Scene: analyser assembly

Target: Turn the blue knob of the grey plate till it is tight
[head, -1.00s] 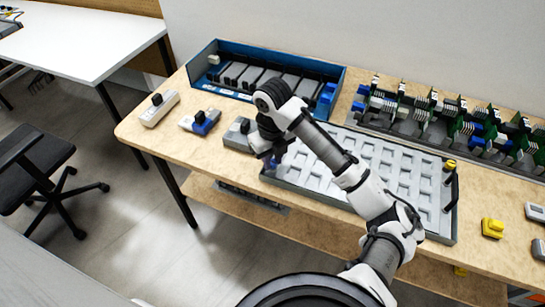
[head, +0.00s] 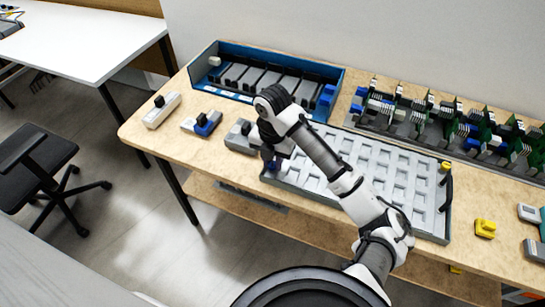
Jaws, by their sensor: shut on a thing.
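The grey plate (head: 388,187) lies on the wooden table, a flat tray with rows of pale recesses and a black handle at its right end. The blue knob (head: 272,165) is at its left end, and only a little blue shows under my gripper. My gripper (head: 271,157) points down over the knob and is shut on it. The fingers and wrist hide most of the knob, so I cannot see how far it is turned.
A yellow knob (head: 446,167) stands at the plate's right end. Small grey modules (head: 240,137) lie left of the plate. A blue box (head: 225,50) of modules stands behind, and a rack of green boards (head: 445,125) is at the back right. A yellow block (head: 485,228) lies at right.

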